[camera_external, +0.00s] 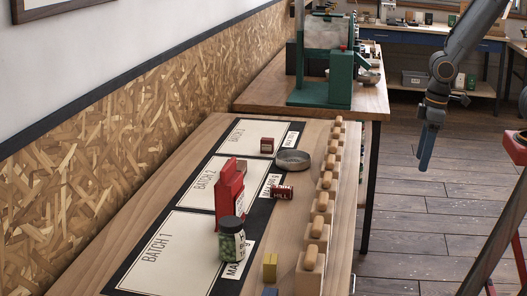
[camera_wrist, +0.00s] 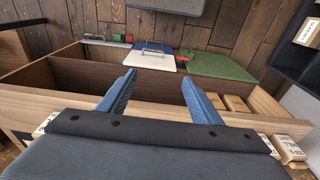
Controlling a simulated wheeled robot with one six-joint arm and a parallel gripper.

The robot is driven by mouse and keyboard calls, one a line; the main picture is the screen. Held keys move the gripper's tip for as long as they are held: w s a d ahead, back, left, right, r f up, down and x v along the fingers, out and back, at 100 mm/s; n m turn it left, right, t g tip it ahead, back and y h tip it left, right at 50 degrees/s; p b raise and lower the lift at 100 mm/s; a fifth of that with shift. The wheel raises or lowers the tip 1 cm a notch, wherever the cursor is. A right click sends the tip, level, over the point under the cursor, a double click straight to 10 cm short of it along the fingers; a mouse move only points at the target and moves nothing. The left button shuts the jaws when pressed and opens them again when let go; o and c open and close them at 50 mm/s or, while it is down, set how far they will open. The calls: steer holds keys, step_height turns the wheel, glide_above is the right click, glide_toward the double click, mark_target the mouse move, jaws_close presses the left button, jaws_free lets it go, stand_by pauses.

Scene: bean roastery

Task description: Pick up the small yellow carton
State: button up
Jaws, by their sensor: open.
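My gripper (camera_external: 427,150) hangs pointing down over the floor, to the right of the bench and well away from the carton. In the wrist view my gripper (camera_wrist: 158,78) has its two blue fingers spread apart with nothing between them. The yellow carton does not show in the wrist view.
Close to the carton are a jar (camera_external: 232,240), a red package (camera_external: 229,196) and a dark blue item (camera_external: 270,292). The wrist view shows a divided wooden box (camera_wrist: 80,75) and a green board (camera_wrist: 222,66).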

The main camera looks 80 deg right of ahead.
steer(key=shift+c, duration=1.3)
steer(key=shift+r, duration=0.15)
